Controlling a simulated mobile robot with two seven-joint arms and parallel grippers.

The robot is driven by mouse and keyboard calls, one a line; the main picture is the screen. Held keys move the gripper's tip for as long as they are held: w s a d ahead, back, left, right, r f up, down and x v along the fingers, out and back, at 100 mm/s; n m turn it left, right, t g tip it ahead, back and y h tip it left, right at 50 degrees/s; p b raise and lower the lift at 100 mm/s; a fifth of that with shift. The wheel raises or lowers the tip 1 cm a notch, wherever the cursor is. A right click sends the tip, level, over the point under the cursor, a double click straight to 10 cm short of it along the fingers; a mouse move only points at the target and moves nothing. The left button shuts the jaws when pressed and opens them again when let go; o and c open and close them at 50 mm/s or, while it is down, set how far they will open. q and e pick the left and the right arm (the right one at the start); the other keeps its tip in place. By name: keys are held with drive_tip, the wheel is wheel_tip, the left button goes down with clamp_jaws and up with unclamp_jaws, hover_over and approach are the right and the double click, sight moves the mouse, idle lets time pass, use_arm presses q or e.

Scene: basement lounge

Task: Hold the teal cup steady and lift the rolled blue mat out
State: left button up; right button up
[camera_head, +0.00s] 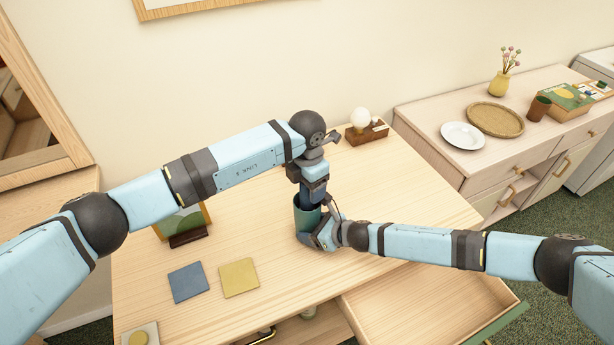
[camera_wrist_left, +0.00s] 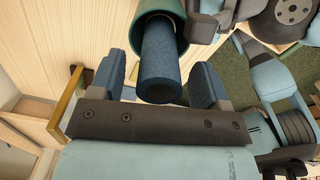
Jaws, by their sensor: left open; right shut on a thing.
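The teal cup (camera_head: 303,219) stands upright on the wooden table, and its rim also shows at the top of the left wrist view (camera_wrist_left: 166,5). The rolled blue mat (camera_wrist_left: 160,70) sticks out of the cup towards the left wrist camera. My left gripper (camera_head: 313,192) is directly above the cup. In the left wrist view its open fingers are on either side of the mat, with visible gaps. My right gripper (camera_head: 326,228) is shut on the cup's wall from the right. The mat's lower part is hidden inside the cup.
A blue square (camera_head: 188,282) and a yellow square (camera_head: 239,277) lie flat at the left front. A framed picture (camera_head: 190,222) stands behind them. A lamp on a wooden base (camera_head: 367,132) is at the back. An open drawer (camera_head: 430,305) juts out at the front right.

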use_arm(q)
drive_tip(key=c, duration=1)
drive_tip(key=shift+r, duration=8.75)
drive_tip(key=shift+c, duration=0.2)
use_arm(e)
drive_tip(key=o, duration=1)
drive_tip(key=shift+c, duration=0.2)
